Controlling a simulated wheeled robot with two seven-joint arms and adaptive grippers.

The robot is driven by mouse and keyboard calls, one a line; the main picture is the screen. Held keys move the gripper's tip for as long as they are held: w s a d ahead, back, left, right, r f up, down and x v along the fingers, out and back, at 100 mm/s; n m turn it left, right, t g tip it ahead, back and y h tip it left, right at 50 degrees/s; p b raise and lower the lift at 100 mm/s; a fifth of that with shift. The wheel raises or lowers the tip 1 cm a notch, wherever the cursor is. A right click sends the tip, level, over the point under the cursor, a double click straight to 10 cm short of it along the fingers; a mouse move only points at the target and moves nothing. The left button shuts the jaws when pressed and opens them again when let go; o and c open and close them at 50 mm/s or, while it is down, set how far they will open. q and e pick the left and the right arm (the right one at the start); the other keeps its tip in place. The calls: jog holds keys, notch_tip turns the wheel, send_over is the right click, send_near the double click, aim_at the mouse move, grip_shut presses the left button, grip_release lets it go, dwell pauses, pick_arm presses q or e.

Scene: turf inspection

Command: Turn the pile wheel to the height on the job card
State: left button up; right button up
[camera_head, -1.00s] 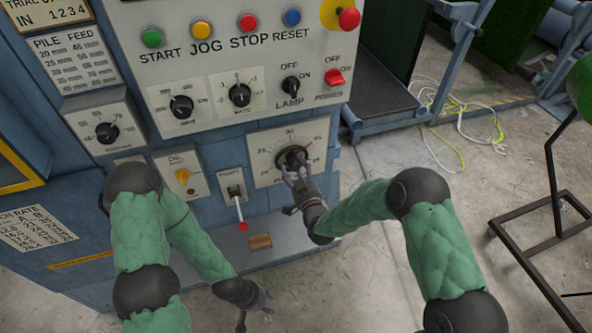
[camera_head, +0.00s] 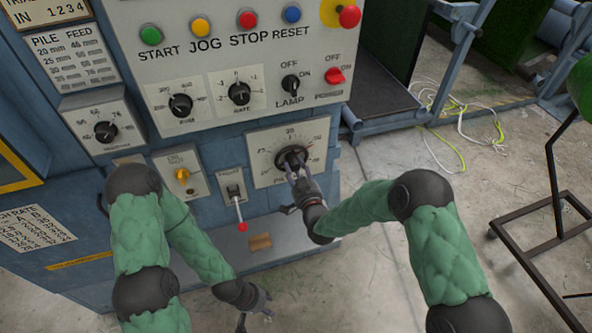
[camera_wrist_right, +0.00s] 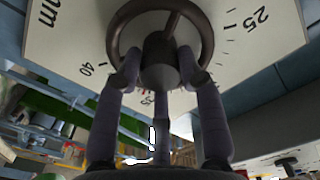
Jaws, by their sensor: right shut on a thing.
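The pile wheel (camera_head: 291,158) is a dark round wheel on a pale scale plate (camera_head: 262,170), low on the machine's front. In the right wrist view, the wheel (camera_wrist_right: 207,35) has a dark hub, a spoke and numbers around it, among them 25 and 40. My right gripper (camera_head: 293,170) has its fingers around the hub; in the right wrist view, the gripper (camera_wrist_right: 160,82) is shut on it. The exact setting is too small to read. My left gripper (camera_head: 257,305) is open and empty, low before the machine. I cannot tell which sign is the job card.
A PILE FEED table (camera_head: 75,60) hangs at the upper left. A red-tipped lever (camera_head: 238,210) and yellow knob (camera_head: 182,175) are left of the wheel. START, JOG, STOP and RESET buttons sit above. A dark stand (camera_head: 540,225) and loose cables (camera_head: 455,130) are at right.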

jog(key=m+b, duration=0.2)
jog(key=m, duration=0.1)
jog(key=m+b, duration=0.1)
jog(key=m, duration=0.1)
jog(key=shift+s+a+f, duration=0.1)
jog(key=shift+f, duration=0.2)
jog(key=m+b, duration=0.3)
jog(key=m, duration=0.2)
jog(key=shift+m, duration=0.4)
jog(key=o, duration=1.1)
jog(key=shift+r, duration=0.1)
jog(key=shift+o, duration=0.2)
jog(key=shift+r, duration=0.1)
jog(key=v, duration=1.2)
